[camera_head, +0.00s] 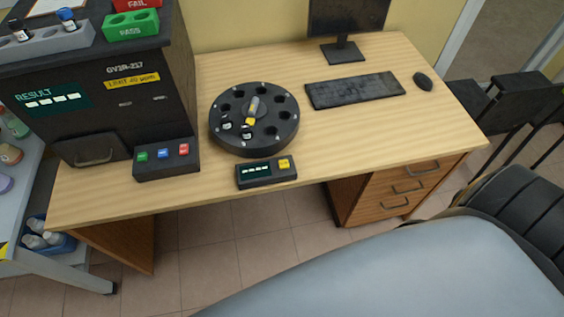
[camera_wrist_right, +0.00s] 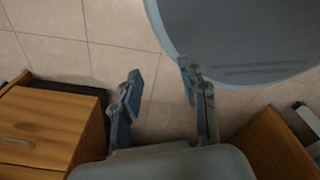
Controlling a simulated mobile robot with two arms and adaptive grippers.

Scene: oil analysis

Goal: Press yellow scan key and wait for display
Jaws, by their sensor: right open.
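The yellow scan key (camera_head: 285,163) is on the right end of a small black scanner box (camera_head: 265,180) at the desk's front edge. The box's dark display (camera_head: 256,170) shows a row of pale dashes. In the right wrist view my right gripper (camera_wrist_right: 158,80) is open and empty, with tiled floor beyond its fingers. It is away from the scan key, which does not show in that view. Neither gripper shows in the head view.
A round black carousel (camera_head: 254,128) with vials stands behind the scanner box. A large black analyser (camera_head: 105,105) with a three-button panel (camera_head: 165,165) is to the left. A keyboard (camera_head: 355,91), mouse (camera_head: 423,82) and monitor (camera_head: 345,20) are at the back right. The desk's right front (camera_head: 400,130) is clear.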

